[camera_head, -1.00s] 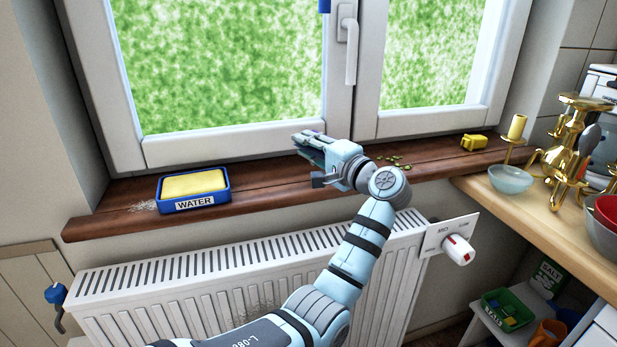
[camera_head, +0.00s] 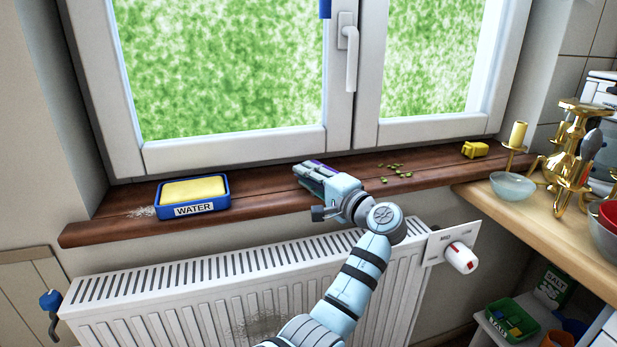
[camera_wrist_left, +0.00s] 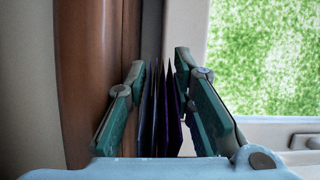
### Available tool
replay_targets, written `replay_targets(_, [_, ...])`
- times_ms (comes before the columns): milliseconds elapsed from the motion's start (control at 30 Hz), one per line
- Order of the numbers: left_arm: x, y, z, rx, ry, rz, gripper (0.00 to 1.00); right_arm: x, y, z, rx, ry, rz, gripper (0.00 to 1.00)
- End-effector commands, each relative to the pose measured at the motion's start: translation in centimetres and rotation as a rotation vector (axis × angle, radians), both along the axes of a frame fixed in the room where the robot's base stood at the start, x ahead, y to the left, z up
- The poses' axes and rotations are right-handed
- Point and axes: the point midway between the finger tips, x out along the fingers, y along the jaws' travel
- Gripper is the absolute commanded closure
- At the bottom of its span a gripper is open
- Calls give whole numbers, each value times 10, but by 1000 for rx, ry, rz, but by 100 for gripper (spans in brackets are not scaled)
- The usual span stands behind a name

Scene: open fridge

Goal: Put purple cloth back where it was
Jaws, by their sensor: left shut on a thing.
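My left gripper (camera_head: 314,174) is over the wooden sill below the window, its fingers pointing left and toward the window. Its fingers are shut on the purple cloth (camera_head: 323,165), which shows only as a thin purple strip between them in the head view. In the left wrist view the cloth (camera_wrist_left: 163,115) hangs in dark purple folds between the two green-grey fingers. The gripper hides most of the cloth in the head view. I cannot tell whether the cloth touches the sill. My right gripper is not in view.
A blue WATER tray with a yellow sponge (camera_head: 193,189) stands left on the sill. Green crumbs (camera_head: 392,168) and a yellow object (camera_head: 475,150) lie to the right. A radiator (camera_head: 200,285) with a dusty patch is below. The sill between tray and gripper is clear.

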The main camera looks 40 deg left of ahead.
Motion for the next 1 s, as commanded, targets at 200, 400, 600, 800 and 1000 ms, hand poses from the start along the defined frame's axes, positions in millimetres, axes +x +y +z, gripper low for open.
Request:
replay_targets(200, [0,-1,-6,-8,11,1,69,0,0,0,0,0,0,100])
replay_targets(400, [0,-1,0,-8,13,1,69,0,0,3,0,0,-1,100])
replay_targets(600, [-5,-28,7,-10,10,-3,69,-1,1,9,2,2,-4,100])
replay_targets(800, [-16,-74,8,-9,10,-3,69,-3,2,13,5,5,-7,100])
replay_targets(1000, [-24,-108,8,-6,8,0,69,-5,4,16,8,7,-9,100])
